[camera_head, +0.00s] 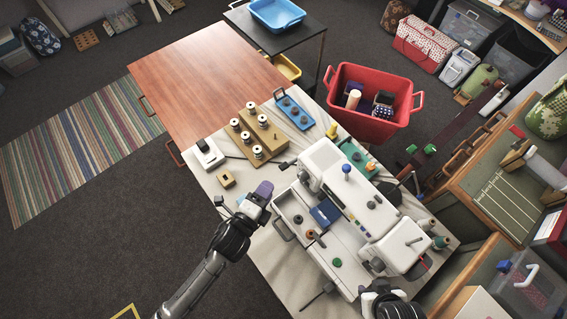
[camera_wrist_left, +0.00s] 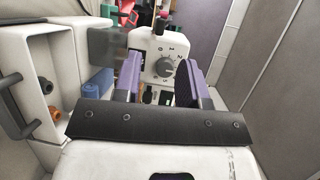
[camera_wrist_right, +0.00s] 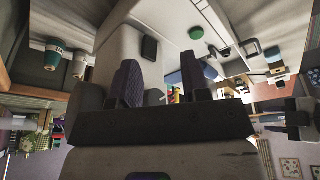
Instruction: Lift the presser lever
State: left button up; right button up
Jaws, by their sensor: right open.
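The white sewing machine (camera_head: 325,165) stands on the cloth-covered table, with its arm running diagonally. My left gripper (camera_head: 262,192) is left of the machine's head end, apart from it. In the left wrist view its purple fingers (camera_wrist_left: 160,85) are spread with nothing between them. I cannot tell which part is the presser lever. My right gripper (camera_head: 380,290) is at the machine's near right end, partly cut off; its fingers (camera_wrist_right: 160,85) are apart and empty.
A wooden spool rack (camera_head: 258,135), a blue tray (camera_head: 293,110) and a white pedal-like device (camera_head: 207,153) stand behind the machine. A red basket (camera_head: 372,97) is beyond the table edge. The brown tabletop is clear.

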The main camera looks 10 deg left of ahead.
aim_at(281, 170)
pick_arm(q)
jog(key=p+x, duration=0.1)
jog(key=x, duration=0.9)
jog(key=shift+w+d, duration=0.1)
jog(key=shift+w, duration=0.1)
grip_shut()
